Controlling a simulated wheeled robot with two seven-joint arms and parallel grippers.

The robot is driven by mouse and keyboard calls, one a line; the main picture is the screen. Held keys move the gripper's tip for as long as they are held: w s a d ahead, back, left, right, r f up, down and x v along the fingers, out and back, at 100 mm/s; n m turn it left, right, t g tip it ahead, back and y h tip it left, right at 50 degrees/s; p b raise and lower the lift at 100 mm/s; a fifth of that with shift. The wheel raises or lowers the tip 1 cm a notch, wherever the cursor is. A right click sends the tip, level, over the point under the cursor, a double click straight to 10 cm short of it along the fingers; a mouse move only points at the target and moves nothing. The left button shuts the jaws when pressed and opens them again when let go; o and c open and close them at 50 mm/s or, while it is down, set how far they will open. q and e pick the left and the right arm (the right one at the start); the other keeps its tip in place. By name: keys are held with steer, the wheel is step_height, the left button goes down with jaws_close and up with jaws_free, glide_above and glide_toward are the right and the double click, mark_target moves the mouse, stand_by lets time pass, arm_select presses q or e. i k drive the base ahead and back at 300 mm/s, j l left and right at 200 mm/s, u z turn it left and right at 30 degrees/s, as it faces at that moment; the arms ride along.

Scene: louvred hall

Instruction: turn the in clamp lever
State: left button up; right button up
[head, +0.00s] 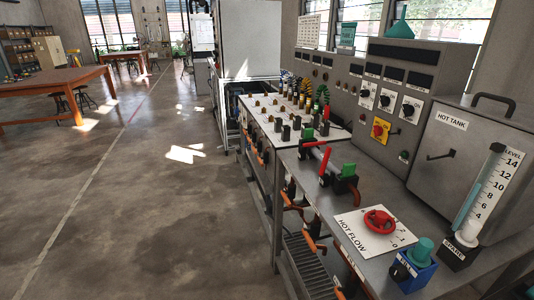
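On the grey bench at right, two clamp-like fittings stand near the hot tank. The nearer one has an upright red lever (326,161) and a green block (348,170) on a dark body. The farther one has a smaller red lever (307,133) and a green block (323,129). I cannot read any label saying which is the in clamp. Neither of my grippers shows in the head view.
A red handwheel (379,220) sits on the HOT FLOW plate (354,233). A blue box (413,271), a level gauge (484,189) and the hot tank (462,150) stand at right. A control panel (392,76) rises behind. The floor (130,200) at left is clear.

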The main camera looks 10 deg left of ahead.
mark_target(325, 159)
steer(key=i+j+z, duration=0.45)
steer(key=i+j, duration=0.2)
steer(key=j, duration=0.2)
